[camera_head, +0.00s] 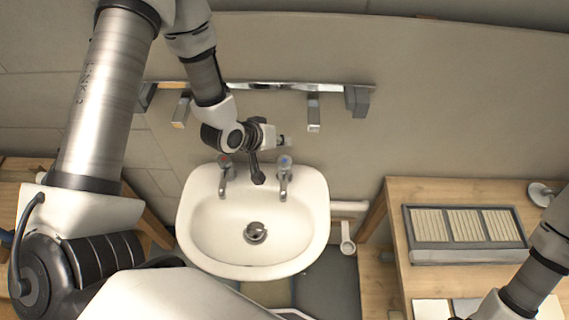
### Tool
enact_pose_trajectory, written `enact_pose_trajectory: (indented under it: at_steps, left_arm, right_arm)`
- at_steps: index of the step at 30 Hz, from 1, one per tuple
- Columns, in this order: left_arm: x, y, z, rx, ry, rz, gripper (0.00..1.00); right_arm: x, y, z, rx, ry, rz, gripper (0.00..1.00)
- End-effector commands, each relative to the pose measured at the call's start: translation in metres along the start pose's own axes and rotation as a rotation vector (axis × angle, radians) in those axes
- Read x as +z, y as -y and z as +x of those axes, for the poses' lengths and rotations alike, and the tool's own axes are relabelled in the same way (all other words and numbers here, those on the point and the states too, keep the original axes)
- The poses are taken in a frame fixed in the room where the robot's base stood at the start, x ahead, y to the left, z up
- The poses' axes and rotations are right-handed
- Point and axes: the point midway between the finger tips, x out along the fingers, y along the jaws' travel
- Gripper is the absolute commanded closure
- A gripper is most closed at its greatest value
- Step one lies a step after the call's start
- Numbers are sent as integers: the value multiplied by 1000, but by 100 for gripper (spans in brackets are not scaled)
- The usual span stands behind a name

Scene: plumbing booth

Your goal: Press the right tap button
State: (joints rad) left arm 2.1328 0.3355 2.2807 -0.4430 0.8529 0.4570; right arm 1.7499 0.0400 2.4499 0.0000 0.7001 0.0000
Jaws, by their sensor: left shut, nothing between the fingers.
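A white sink (199,225) is fixed to the wall in the middle of the head view. Two metal taps stand on its back rim. The right tap (284,178) has a pale bluish button (284,161) on top, and the left tap (226,178) has a reddish one (224,161). My left gripper (258,179) points down between the two taps, beside the right one, shut and empty. It appears apart from the right tap's button, though depth is hard to judge. My right arm enters at the lower right, with its gripper outside the picture.
A metal rail (285,86) with brackets runs along the wall above the sink. A wooden table (403,192) at the right holds a grey tray (460,257) with slatted panels. A dark drain (255,233) sits in the otherwise empty basin.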

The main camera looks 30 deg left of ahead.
Motion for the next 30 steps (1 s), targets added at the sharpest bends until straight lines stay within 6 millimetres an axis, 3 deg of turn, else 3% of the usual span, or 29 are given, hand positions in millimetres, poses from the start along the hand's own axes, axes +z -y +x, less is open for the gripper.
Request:
enact_pose_trajectory:
  at_steps: [1,9,30]
  left_arm:
    - [8,8,10,0,0,0,100]
    - [24,24,33,0,0,0,100]
    - [24,25,34,0,0,0,100]
  right_arm:
    - [0,0,13,0,0,0,60]
    - [0,0,38,0,0,0,60]
    - [0,0,39,0,0,0,60]
